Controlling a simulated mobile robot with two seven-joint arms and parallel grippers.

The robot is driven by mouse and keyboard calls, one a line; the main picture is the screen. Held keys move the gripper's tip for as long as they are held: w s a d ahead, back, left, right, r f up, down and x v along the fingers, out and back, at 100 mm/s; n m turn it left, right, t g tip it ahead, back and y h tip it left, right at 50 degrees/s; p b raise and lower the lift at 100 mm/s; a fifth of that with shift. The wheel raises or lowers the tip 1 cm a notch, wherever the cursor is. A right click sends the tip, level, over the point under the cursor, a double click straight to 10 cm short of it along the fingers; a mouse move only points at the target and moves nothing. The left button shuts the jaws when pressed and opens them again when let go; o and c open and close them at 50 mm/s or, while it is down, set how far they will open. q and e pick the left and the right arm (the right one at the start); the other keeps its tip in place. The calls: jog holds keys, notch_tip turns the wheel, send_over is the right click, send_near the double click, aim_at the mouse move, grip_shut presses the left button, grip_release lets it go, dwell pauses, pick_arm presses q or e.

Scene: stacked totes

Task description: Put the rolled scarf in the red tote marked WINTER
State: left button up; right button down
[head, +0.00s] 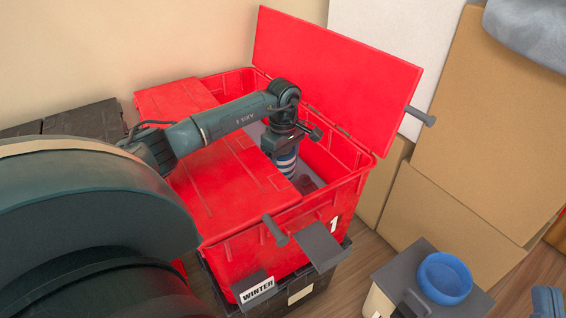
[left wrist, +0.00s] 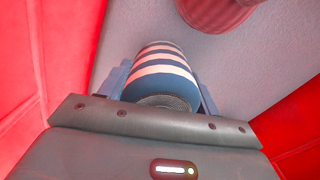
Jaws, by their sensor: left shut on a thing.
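The red tote (head: 318,222) carries a WINTER label (head: 257,291) low on its front and stands on a black tote. One lid half (head: 335,75) is raised; the other (head: 215,160) lies flat over the near-left part. My left gripper (head: 286,158) reaches down through the open half, inside the tote walls. It is shut on the blue-and-white striped rolled scarf (head: 287,164), which also shows between the fingers in the left wrist view (left wrist: 160,70). I cannot tell whether the scarf touches the grey tote floor (left wrist: 240,70).
A dark red round item (left wrist: 215,12) lies in the tote near the scarf. Cardboard boxes (head: 440,205) stand at the right. A small grey-topped box (head: 390,275) with a blue ring-shaped item (head: 445,278) is at the front right. A black lid (head: 88,120) is at the left.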

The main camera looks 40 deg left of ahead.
pick_arm(q)
jog(key=shift+r, duration=0.1)
jog(key=o, duration=1)
pick_arm(e)
jog(key=shift+r, duration=0.1)
pick_arm(q)
jog(key=shift+r, duration=0.3)
notch_tip(320, 180, up, 5)
jog(key=p, duration=0.2)
jog(key=shift+p, duration=0.4)
notch_tip(320, 180, up, 6)
jog(key=shift+r+p, duration=0.25)
jog(key=shift+p, duration=0.85)
pick_arm(e)
jog(key=shift+s+d+f+m+g+h, duration=0.1)
jog(key=shift+s+f+m+g+h, duration=0.2)
jog(key=shift+f+h, duration=0.3)
jog(key=shift+s+f+m+g+h, duration=0.2)
jog(key=shift+f+m+g+h, duration=0.15)
jog(key=shift+f, duration=0.3)
